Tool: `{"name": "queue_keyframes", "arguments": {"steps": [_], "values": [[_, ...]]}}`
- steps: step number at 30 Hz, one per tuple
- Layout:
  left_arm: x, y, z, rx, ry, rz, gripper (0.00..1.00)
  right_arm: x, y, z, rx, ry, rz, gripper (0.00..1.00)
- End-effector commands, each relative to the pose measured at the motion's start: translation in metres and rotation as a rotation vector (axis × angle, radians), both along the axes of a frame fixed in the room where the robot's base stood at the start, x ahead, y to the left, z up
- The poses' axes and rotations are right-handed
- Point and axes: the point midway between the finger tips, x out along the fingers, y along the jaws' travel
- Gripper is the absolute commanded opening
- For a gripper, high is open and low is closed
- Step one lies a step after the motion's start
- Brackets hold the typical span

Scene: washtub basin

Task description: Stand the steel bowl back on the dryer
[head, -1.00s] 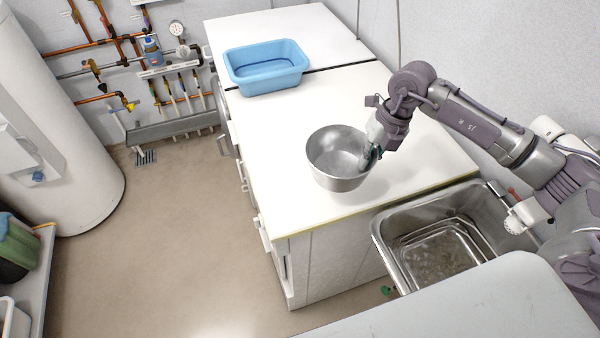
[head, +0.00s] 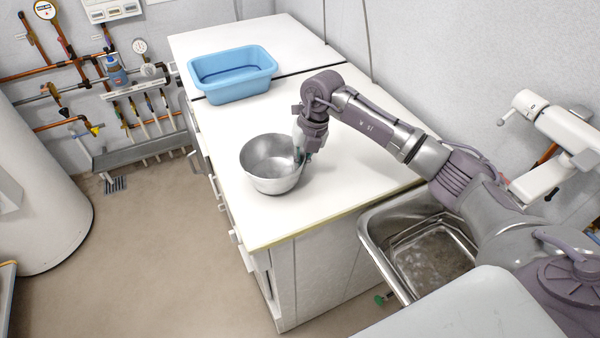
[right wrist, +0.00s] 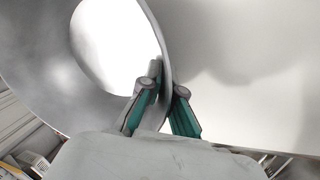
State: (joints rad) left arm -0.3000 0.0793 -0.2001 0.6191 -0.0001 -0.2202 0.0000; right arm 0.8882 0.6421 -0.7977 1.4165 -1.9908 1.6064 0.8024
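The steel bowl (head: 272,181) is over the near white top (head: 355,172), close to its left edge, with its opening facing up. I cannot tell whether its base touches the surface. My right gripper (head: 301,160) is at the bowl's right rim. In the right wrist view the two green-backed fingers (right wrist: 166,90) sit on either side of the bowl's thin wall (right wrist: 60,60) and are closed on it. My left gripper is not in view. Which white unit is the dryer is not labelled.
A blue plastic tub (head: 233,85) stands farther back, near the seam between the white tops. A steel sink (head: 372,243) is at the front right. Pipes and gauges (head: 110,75) line the back wall, and a white tank (head: 40,190) stands at left. Floor between is clear.

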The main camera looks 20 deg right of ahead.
Motion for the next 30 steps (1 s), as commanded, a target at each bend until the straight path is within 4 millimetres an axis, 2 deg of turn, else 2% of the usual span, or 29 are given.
{"name": "queue_keyframes", "arguments": {"steps": [1,2,14,18,20,30], "values": [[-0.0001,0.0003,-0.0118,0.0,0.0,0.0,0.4,0.0003,0.0005,-0.0133,0.002,-0.001,0.0,0.0],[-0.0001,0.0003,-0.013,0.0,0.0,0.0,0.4,0.0003,0.0004,-0.0153,0.003,-0.002,0.0,0.0],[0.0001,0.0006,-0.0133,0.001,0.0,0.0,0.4,0.0003,-0.0001,-0.018,0.001,-0.002,0.0,0.0],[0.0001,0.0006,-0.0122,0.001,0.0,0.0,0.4,0.0,-0.0001,-0.0173,0.0,-0.001,0.0,0.24],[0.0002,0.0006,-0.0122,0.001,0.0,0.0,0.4,-0.0001,-0.0002,-0.0173,0.0,-0.001,0.0,0.31],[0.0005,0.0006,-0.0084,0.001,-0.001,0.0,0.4,0.0,-0.0001,-0.012,0.001,-0.001,0.0,0.31]]}}
